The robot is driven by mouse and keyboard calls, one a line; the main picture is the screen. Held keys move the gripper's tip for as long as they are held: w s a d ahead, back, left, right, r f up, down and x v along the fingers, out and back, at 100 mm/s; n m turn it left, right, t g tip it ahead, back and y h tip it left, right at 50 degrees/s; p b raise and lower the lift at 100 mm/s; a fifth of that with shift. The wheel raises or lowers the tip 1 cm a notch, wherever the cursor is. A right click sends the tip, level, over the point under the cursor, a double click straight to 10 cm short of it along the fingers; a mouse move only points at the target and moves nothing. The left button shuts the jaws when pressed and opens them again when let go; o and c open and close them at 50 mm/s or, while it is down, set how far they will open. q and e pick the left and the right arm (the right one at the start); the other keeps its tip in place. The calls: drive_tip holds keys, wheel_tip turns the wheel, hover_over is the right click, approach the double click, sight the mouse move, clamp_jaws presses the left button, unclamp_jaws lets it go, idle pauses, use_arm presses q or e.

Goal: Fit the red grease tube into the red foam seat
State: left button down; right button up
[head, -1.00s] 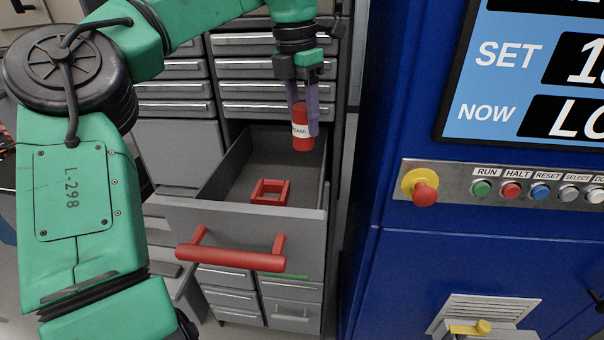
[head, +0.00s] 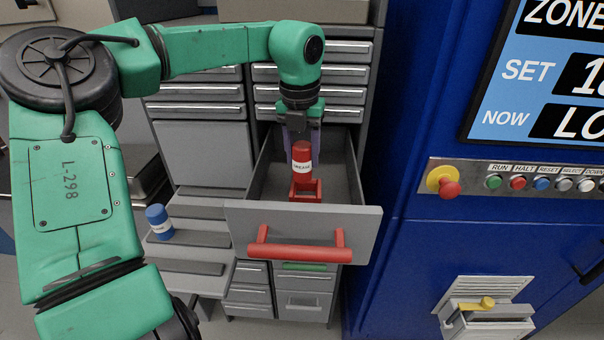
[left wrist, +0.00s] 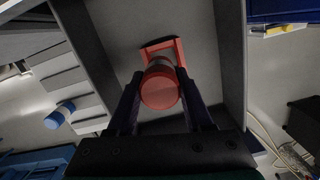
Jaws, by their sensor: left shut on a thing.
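The red grease tube (head: 302,158), with a white label band, is upright between the fingers of my left gripper (head: 302,148), which is shut on it. The red foam seat (head: 313,191) is a square red frame on the floor of the open drawer. In the head view the tube's lower end overlaps the seat; I cannot tell whether it is inside or just above it. In the left wrist view the tube's round red end (left wrist: 160,92) faces the camera, with the seat (left wrist: 172,46) partly hidden behind it. My right gripper is out of view.
The open grey drawer (head: 345,222) has high walls close around my gripper and a red handle (head: 299,252) in front. A blue tube (head: 158,221) stands on a grey step at left. A blue machine cabinet (head: 420,260) rises at right.

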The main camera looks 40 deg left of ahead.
sight(306, 176)
use_arm(q)
drive_tip(key=f, duration=0.3)
drive_tip(key=d+f+p, duration=0.1)
drive_tip(key=f, duration=0.1)
drive_tip(key=shift+w+f, duration=0.1)
drive_tip(key=shift+w, duration=0.2)
drive_tip(key=shift+a+f, duration=0.1)
drive_tip(key=shift+a, duration=0.15)
drive_tip(key=shift+f, duration=0.1)
drive_tip(key=c, duration=0.7)
unclamp_jaws()
drive_tip(key=shift+d+b, duration=0.1)
drive_tip(key=shift+b, duration=0.2)
drive_tip(key=o, duration=0.4)
